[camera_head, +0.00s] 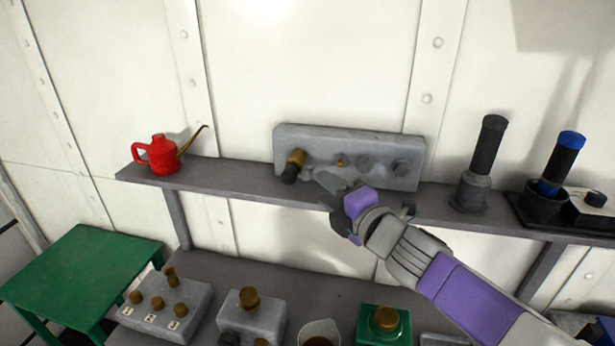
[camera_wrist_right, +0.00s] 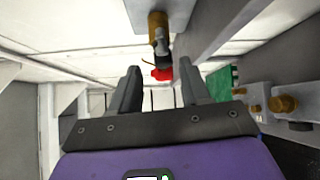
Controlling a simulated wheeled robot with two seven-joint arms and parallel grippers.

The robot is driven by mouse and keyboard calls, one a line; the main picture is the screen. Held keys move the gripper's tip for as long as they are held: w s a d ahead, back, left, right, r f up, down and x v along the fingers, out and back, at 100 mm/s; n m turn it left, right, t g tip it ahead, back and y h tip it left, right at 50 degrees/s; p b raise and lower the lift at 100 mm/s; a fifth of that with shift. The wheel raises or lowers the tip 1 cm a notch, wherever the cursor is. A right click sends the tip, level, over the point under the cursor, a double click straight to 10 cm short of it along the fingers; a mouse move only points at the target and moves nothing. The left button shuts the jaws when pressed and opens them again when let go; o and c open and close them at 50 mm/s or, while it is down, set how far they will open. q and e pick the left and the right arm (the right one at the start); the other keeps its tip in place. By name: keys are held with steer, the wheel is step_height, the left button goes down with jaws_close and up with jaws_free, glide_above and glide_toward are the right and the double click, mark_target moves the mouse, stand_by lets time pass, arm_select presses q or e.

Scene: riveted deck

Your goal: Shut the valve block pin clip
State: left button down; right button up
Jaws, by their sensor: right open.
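The grey valve block (camera_head: 350,148) stands on the shelf against the white wall. A brass fitting with a dark end (camera_head: 294,165) sticks out at its left; in the right wrist view the brass part (camera_wrist_right: 157,22) shows at the top, with a grey and dark piece below it (camera_wrist_right: 160,44). I cannot tell which part is the pin clip or how it stands. My right gripper (camera_head: 328,188) is in front of the block, right of the brass fitting. In the right wrist view it is open and empty (camera_wrist_right: 160,82), with the fitting beyond its fingertips. My left gripper is not in view.
A red oil can (camera_head: 160,155) stands at the shelf's left end. Dark and blue-topped cylinders (camera_head: 487,150) stand at the right on the grey shelf (camera_head: 235,182). Below are a numbered block (camera_head: 165,305), a grey block (camera_head: 250,315), a green box (camera_head: 384,325) and a green table (camera_head: 80,262).

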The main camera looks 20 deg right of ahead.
mark_target(308, 178)
steer(key=shift+w+a+f+b, duration=0.15)
steer(key=shift+w+b, duration=0.15)
steer(key=shift+w, duration=0.7)
steer(key=shift+w+a+f+b, duration=0.15)
steer(key=shift+w+b, duration=0.15)
steer(key=shift+w, duration=0.7)
steer(key=shift+w+a+f+b, duration=0.15)
steer(key=shift+w+b, duration=0.15)
steer(key=shift+w, duration=0.7)
steer(key=shift+r, duration=0.1)
jaws_close()
steer(key=shift+b, duration=0.5)
steer(key=shift+f+m+t+b, duration=0.2)
steer(key=shift+m+t+b, duration=1.2)
steer(key=shift+b, duration=4.15)
